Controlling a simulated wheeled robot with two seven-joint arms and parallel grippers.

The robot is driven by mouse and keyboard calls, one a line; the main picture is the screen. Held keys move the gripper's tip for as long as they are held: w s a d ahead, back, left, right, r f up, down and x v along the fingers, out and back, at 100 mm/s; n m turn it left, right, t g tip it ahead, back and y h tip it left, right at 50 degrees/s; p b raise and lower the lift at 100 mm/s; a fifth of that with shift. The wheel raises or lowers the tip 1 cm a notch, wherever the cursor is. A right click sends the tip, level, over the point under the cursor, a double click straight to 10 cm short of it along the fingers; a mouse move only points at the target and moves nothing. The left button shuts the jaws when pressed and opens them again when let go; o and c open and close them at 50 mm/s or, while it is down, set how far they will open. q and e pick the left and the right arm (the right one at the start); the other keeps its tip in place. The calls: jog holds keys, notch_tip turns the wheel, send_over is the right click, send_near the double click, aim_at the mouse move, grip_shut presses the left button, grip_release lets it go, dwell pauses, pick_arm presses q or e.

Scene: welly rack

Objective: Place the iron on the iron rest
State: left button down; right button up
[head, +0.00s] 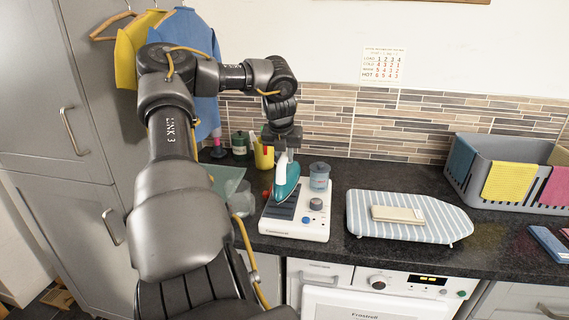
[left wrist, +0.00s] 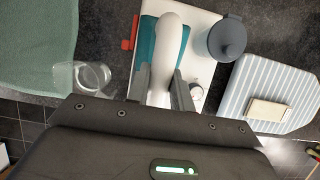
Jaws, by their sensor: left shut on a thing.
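The iron (head: 287,182), teal with a white handle, is over the dark panel of the white iron rest (head: 312,232) on the counter. My left gripper (head: 281,148) is above the iron and shut on its handle. In the left wrist view the white handle of the iron (left wrist: 170,48) runs between the fingers of my left gripper (left wrist: 163,88), with the iron rest (left wrist: 202,30) below. I cannot tell whether the iron touches the rest. The gripper and handle hide part of the panel. My right gripper is not in view.
A blue-grey lidded cup (head: 319,177) stands at the rest's back right, close to the iron. A striped ironing board (head: 437,213) bearing a beige block (head: 397,214) lies to the right. A clear container (head: 243,200) and green cloth (head: 226,177) are left. A grey crate (head: 459,177) stands far right.

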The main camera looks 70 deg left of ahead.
pick_arm(q)
jog(key=shift+w+a+f, duration=0.1)
jog(key=shift+a+f, duration=0.15)
jog(key=shift+f, duration=0.05)
notch_tip(320, 180, down, 3)
jog(key=shift+w+a+f+p, duration=0.1)
jog(key=shift+a+f+p, duration=0.05)
jog(key=shift+p, duration=0.65)
jog(key=c, duration=1.2)
grip_release()
jog(key=shift+f, duration=0.15)
jog(key=shift+c, duration=0.2)
